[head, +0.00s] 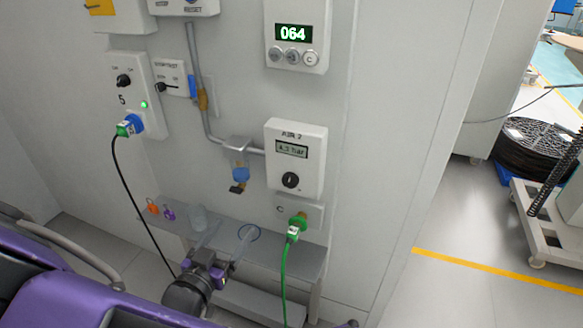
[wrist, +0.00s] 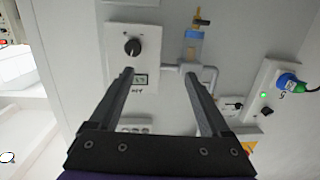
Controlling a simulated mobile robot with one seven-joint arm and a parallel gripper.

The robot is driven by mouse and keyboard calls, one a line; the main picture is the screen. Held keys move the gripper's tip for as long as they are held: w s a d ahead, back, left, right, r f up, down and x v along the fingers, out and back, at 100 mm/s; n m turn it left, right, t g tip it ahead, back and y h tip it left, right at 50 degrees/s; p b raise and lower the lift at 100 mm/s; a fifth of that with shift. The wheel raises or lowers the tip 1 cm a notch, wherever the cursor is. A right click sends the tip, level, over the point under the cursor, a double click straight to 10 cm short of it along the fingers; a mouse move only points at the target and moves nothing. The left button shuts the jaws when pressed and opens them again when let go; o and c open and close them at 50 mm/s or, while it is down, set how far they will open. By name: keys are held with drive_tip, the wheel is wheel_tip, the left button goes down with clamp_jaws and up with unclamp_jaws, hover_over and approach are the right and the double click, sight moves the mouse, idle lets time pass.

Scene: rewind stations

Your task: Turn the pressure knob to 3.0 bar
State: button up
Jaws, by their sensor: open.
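The pressure knob (head: 290,180) is a black round dial on a white box labelled AIR 2 (head: 312,160), fixed to the grey wall. The small display (head: 291,149) above the knob seems to read 4.3 bar; its first digit is clear, the second is blurred. My gripper (head: 229,232) is open and empty, below and left of the box in the head view. In the wrist view, which looks upside down, my gripper (wrist: 158,74) has its two fingers apart, and the knob (wrist: 132,47) shows beyond the left fingertip, not touched. The left finger partly covers the box front.
A filter with a blue bowl (head: 240,174) and a grey pipe stand left of the box. A green plug with cable (head: 293,232) sits below it. A shelf (head: 300,258) holds small items. A counter showing 064 (head: 294,33) is above.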

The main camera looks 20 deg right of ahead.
drive_tip(key=s+d+h, duration=0.1)
drive_tip(key=s+d, duration=0.1)
drive_tip(key=d, duration=0.2)
drive_tip(key=b, duration=0.1)
approach(289, 182)
drive_tip(key=shift+n+h, duration=0.3)
drive_tip(key=shift+n, duration=0.1)
drive_tip(key=x, duration=0.8)
drive_tip(key=shift+w+f, duration=0.15)
drive_tip(key=shift+f, duration=0.05)
clamp_jaws()
